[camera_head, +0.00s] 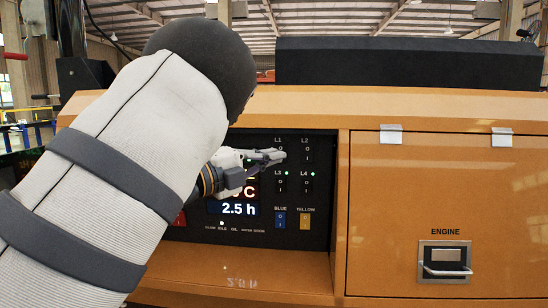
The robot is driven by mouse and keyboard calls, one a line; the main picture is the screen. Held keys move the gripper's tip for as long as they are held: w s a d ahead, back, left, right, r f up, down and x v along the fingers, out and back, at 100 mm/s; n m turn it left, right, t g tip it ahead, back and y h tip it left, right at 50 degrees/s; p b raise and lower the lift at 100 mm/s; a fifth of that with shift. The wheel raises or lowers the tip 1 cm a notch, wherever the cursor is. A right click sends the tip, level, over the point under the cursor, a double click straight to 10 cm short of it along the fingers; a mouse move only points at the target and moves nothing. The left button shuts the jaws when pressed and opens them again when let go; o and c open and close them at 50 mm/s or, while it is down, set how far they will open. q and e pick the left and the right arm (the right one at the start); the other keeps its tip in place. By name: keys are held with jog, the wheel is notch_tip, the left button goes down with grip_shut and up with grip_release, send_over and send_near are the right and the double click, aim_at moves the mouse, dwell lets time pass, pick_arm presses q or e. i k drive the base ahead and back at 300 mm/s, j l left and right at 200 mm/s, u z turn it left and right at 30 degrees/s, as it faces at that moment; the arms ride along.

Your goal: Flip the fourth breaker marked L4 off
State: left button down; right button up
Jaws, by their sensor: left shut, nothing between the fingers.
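The black control panel (255,238) sits in a recess of the orange machine. Breaker L4 (308,182) is in the lower right of a two-by-two group, with a green light beside its label. Breaker L3 (280,183) is left of it, also with a green light. L1 (281,141) and L2 (306,148) are above. My left gripper (281,156) is shut and empty, its tips in front of the lower part of L1, up and left of L4. I cannot tell whether it touches the panel. My right gripper is not in view.
A lit display (238,209) reads 2.5 h and is partly hidden by my left arm. Blue (280,220) and yellow (305,221) switches are below the breakers. A closed orange door (440,190) with an ENGINE latch (444,262) is at right.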

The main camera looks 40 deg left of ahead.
aim_at(306, 183)
jog(key=k+j, duration=0.2)
jog(key=k, duration=0.3)
jog(key=k+j, duration=0.15)
jog(key=k, duration=0.3)
